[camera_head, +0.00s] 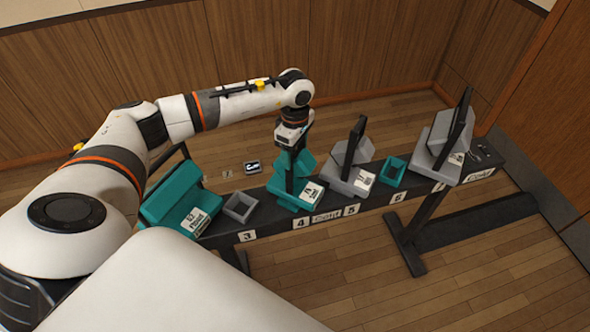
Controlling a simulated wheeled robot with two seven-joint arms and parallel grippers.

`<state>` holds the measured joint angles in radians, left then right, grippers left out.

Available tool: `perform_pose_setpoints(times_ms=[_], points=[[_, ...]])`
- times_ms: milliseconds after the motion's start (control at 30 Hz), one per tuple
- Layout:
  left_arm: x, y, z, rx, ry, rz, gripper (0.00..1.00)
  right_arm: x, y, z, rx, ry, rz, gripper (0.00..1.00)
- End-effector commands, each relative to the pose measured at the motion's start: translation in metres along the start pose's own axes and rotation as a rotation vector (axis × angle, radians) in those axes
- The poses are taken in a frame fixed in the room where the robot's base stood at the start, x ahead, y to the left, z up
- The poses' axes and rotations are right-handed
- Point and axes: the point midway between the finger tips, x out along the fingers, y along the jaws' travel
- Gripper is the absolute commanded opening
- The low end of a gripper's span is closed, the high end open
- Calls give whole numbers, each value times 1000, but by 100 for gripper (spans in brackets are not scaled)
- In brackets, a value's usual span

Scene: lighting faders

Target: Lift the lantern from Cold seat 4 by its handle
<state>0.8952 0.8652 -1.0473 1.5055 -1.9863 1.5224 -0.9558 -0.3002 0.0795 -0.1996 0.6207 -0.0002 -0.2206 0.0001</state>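The teal lantern (284,198) stands in the seat marked 4 on the dark rail, with a white label on its front. Its black handle (290,172) rises upright. My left gripper (292,143) comes down from above at the top of that handle. Its fingers are too small and hidden to show whether they are open, shut or around the handle. The lantern appears to rest on the rail. My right gripper is not in view.
The dark rail (380,207) carries numbered plates. A grey open frame (240,207) is at 3, a grey lantern (347,181) at 5, a teal open frame (393,171) at 6. A large grey lantern (437,140) stands right, a teal one (175,200) left.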

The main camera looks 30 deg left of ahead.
Motion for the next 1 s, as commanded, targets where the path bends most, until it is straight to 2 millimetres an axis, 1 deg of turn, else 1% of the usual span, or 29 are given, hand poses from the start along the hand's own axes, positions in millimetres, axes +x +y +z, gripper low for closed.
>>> perform_pose_setpoints(times_ms=[33,67,400,667,767,867,1000], points=[[0,0,0,0,0,0,62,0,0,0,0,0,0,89],[0,0,0,0,0,0,57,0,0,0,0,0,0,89],[-1,0,0,-1,0,-1,1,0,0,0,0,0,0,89],[-4,-2,0,-1,1,-5,0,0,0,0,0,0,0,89],[-9,-2,0,-1,2,-8,0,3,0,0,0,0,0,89],[-22,-2,0,-1,2,-10,0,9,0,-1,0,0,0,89],[-47,-2,0,-1,3,-11,0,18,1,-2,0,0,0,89]])
